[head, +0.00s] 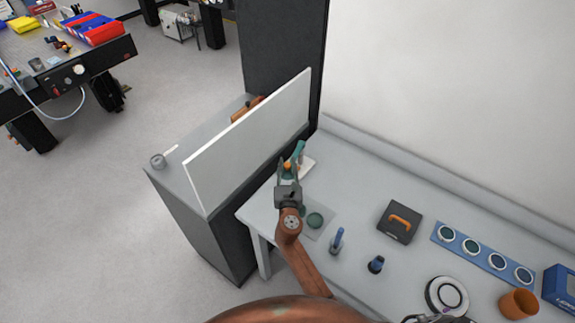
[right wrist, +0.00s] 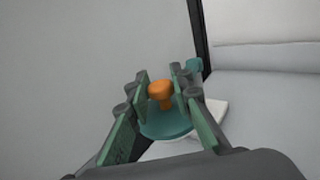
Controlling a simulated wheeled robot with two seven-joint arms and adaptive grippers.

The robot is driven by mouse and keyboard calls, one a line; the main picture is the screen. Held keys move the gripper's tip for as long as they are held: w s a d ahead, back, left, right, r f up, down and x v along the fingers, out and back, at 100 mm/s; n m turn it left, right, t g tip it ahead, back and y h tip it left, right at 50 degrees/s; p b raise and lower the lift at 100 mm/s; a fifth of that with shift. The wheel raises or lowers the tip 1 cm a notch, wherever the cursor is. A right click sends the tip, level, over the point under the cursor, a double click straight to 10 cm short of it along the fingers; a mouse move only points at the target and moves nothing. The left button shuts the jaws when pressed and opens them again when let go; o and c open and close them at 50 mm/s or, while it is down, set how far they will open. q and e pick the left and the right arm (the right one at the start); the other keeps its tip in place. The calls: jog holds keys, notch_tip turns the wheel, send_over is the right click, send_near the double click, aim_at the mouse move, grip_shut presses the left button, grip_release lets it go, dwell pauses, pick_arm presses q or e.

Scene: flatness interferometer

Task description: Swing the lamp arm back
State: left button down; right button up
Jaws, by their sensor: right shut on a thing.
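The lamp arm (head: 299,149) is teal with an orange knob (right wrist: 160,91) and stands at the left end of the bench, over a white base (head: 307,168). My right gripper (head: 288,168) reaches it from the front and is shut on the orange knob. In the right wrist view the knob sits between the green finger pads, above a round teal plate (right wrist: 166,124). The gripper hides part of the lamp arm in the head view. My left gripper is not in view.
A white upright panel (head: 250,140) stands left of the gripper. On the bench (head: 350,170) are a green disc (head: 315,220), a blue-handled tool (head: 337,241), a dark case (head: 400,222), a blue rack of round pieces (head: 484,254) and an orange cup (head: 518,303). The bench behind the case is clear.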

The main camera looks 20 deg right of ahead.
grip_shut()
jog(key=shift+s+d+r+n+y+p, duration=0.15)
jog(key=shift+s+d+n+y+p, duration=0.15)
jog(key=shift+d+y+p, duration=0.4)
jog(key=shift+s+d+n+y+p, duration=0.3)
jog(key=shift+n+y+p, duration=0.1)
jog(key=shift+p, duration=0.15)
jog(key=shift+a, duration=0.1)
jog(key=o, duration=0.9)
grip_release()
